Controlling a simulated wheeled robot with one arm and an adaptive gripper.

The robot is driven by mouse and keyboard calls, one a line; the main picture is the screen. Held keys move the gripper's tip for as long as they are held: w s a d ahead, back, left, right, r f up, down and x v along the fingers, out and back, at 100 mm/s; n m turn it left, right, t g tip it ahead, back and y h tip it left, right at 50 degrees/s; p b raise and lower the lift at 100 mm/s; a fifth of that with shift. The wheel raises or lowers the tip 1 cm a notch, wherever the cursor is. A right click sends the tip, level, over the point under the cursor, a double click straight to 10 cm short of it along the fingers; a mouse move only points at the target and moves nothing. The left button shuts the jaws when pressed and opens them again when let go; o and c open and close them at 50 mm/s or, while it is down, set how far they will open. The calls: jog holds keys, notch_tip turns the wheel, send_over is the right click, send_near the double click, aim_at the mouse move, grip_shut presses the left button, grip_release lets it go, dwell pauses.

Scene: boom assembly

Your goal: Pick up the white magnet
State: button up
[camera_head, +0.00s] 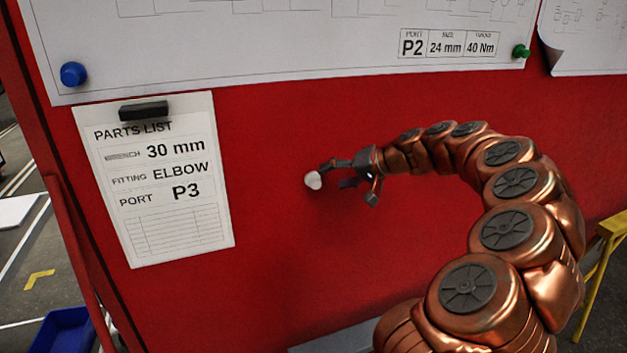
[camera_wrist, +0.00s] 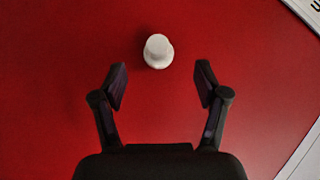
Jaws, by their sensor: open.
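The white magnet (camera_head: 313,180) is a small round knob on the red board (camera_head: 270,260), to the right of the parts list sheet. In the wrist view the white magnet (camera_wrist: 158,51) sits just beyond the fingertips, roughly midway between them. My gripper (camera_head: 335,175) is open and empty, with its fingers pointing at the magnet from the right. In the wrist view my gripper (camera_wrist: 161,88) shows both fingers spread apart, with red board between them and no visible contact with the magnet.
A parts list sheet (camera_head: 165,220) hangs on the left under a black magnet (camera_head: 144,111). A large drawing sheet (camera_head: 250,50) spans the top, with a blue magnet (camera_head: 73,74) and a green magnet (camera_head: 521,51). The board around the white magnet is bare. A yellow stand (camera_head: 603,250) is at the right.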

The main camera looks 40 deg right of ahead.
aim_at(319, 180)
jog(key=shift+p+x, duration=0.5)
jog(key=shift+x, duration=0.25)
jog(key=p+x, duration=0.2)
jog(key=x, duration=0.2)
jog(key=shift+f, duration=0.2)
jog(key=shift+c, duration=0.2)
jog(key=c, duration=1.1)
